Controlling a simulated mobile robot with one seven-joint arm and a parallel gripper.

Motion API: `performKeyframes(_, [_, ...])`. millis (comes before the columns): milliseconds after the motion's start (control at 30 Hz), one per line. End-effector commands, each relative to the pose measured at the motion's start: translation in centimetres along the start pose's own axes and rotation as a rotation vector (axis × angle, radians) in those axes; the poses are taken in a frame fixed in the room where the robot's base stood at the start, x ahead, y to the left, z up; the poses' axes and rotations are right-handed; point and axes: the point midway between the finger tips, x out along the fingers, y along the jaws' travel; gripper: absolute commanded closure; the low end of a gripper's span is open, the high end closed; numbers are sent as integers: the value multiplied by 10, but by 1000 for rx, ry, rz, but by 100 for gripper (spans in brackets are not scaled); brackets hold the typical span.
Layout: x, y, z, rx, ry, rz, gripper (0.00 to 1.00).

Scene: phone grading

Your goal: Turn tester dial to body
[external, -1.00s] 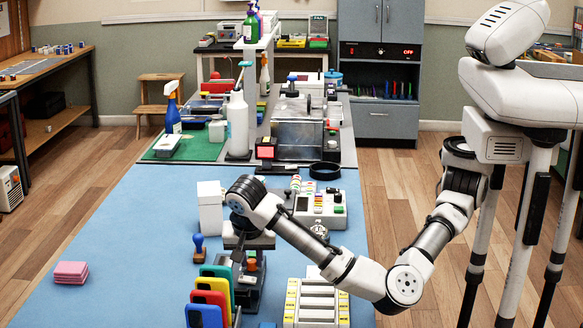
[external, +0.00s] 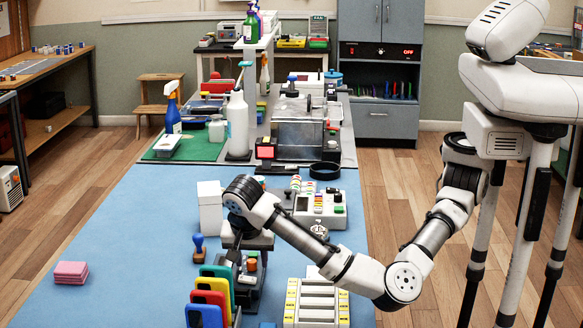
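My gripper (external: 238,262) points down at the near side of the blue mat, just left of an orange knob (external: 252,264) on a dark device (external: 249,285). The fingertips are small and dark against the device, so I cannot tell whether they are open, shut or touching it. A light grey unit with coloured buttons and a small screen (external: 322,209) stands behind my forearm, to the right. No dial marked "body" can be read, and I cannot tell for sure which device is the tester.
Coloured phone cases (external: 207,300) stand in a row at the left of the dark device. A yellow-and-white slotted tray (external: 316,304) lies to its right. A blue-handled stamp (external: 199,247) and a white box (external: 210,208) are close by. The blue mat (external: 130,235) is mostly clear at left.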

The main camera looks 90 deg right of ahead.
Motion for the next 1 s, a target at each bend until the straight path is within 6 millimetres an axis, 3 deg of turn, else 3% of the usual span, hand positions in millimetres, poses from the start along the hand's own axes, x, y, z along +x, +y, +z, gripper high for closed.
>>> performKeyframes(267, [-10,0,0,-1,-3,-2,57])
performKeyframes(700, [-100,0,0,-3,-5,-2,57])
performKeyframes(1000, [-135,0,0,0,-1,0,57])
